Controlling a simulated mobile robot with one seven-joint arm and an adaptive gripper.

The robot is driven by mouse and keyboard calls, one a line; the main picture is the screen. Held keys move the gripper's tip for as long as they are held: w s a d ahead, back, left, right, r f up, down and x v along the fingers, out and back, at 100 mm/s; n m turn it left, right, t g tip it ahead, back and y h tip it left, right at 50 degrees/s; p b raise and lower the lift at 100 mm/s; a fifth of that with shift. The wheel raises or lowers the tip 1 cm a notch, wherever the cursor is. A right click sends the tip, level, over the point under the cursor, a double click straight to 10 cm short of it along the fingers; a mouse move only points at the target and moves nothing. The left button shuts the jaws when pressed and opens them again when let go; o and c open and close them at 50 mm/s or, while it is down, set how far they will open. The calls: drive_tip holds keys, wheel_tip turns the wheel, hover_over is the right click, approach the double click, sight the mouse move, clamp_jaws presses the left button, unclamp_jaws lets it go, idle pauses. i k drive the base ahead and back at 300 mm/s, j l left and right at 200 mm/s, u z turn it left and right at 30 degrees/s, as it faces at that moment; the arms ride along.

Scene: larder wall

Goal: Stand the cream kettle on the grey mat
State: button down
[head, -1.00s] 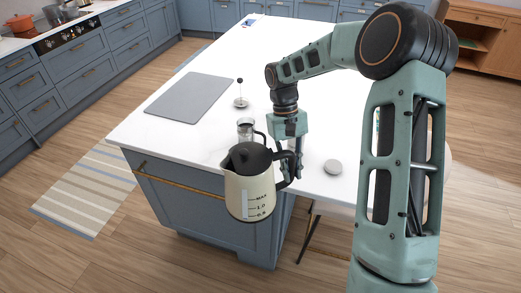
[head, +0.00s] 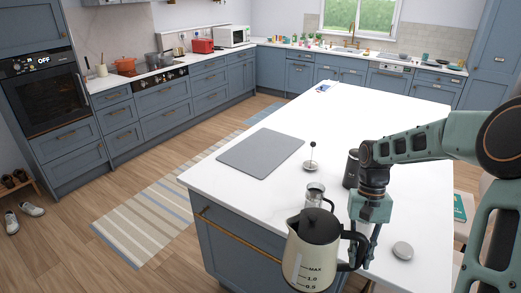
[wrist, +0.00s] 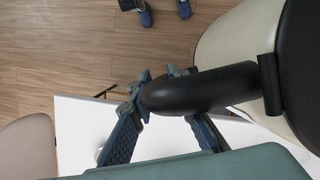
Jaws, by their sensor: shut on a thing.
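The cream kettle (head: 311,260) has a black lid and a black handle, with level marks on its side. It hangs upright in front of the island's near edge in the head view. My gripper (head: 361,258) is shut on the kettle's handle. In the wrist view my gripper (wrist: 165,98) has its blue fingers on both sides of the black handle, and the cream body (wrist: 230,45) is at the upper right. The grey mat (head: 262,152) lies flat and bare on the left part of the white island, behind and left of the kettle.
A glass press jug (head: 314,196) stands between the kettle and the mat's right side, with its plunger (head: 311,160) behind it. A dark canister (head: 351,169) and a round grey lid (head: 402,250) are on the island (head: 385,112). Striped rug (head: 150,215) lies on the floor.

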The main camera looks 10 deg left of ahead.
sight(247, 155)
drive_tip(key=i+j+z, duration=0.15)
drive_tip(key=j, duration=0.4)
drive_tip(key=i+j+z, duration=0.1)
drive_tip(key=j, duration=0.45)
drive_tip(key=i+j+z, duration=0.15)
drive_tip(key=j, duration=0.4)
drive_tip(key=j+z, duration=0.1)
drive_tip(key=j, duration=0.5)
drive_tip(key=i+j+z, duration=0.15)
drive_tip(key=i+j, duration=0.15)
drive_tip(key=i+j+z, duration=0.1)
drive_tip(key=i+j, duration=0.2)
drive_tip(key=i, duration=0.05)
